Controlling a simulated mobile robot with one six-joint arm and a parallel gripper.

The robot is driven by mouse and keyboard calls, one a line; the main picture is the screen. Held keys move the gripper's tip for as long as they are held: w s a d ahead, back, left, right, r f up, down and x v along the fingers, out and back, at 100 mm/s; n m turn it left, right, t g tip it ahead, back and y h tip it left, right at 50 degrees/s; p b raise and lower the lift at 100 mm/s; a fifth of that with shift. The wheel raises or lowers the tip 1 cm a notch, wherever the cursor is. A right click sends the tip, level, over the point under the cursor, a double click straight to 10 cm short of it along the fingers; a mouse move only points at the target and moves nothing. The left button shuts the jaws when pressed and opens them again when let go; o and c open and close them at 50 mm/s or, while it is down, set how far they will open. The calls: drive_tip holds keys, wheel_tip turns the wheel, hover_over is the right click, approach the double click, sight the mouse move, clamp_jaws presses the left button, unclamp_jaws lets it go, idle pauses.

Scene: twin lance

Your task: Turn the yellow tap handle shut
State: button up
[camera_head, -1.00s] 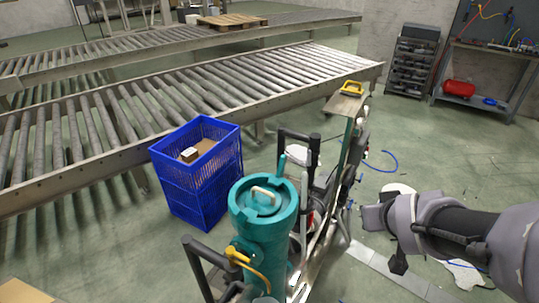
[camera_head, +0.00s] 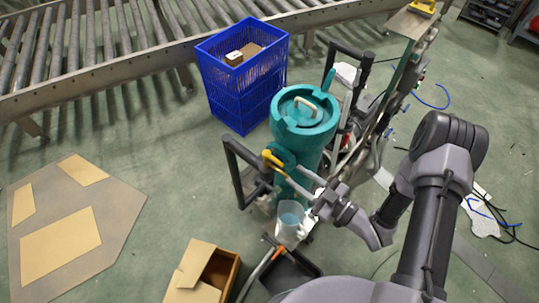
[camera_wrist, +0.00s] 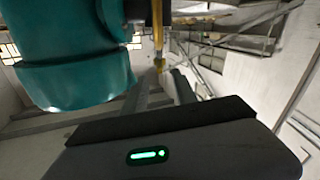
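The yellow tap handle (camera_head: 272,160) sits on the side of the upright teal tank (camera_head: 305,120), with a thin yellowish tube running from it down to the right. My gripper (camera_head: 323,200) is just right of and below the tap, close to the tank's lower part; whether it touches anything is unclear.
A clear container with bluish contents (camera_head: 290,222) stands below the tap. Black cart handles (camera_head: 243,175) flank the tank. A blue crate (camera_head: 243,85) stands behind, an open cardboard box (camera_head: 205,272) in front.

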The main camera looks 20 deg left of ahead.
sight(269, 156)
drive_tip(key=b+x, duration=0.1)
drive_tip(key=x, duration=1)
drive_tip(key=shift+w+a+b, duration=0.2)
drive_tip(key=shift+a+b, duration=0.15)
clamp_jaws()
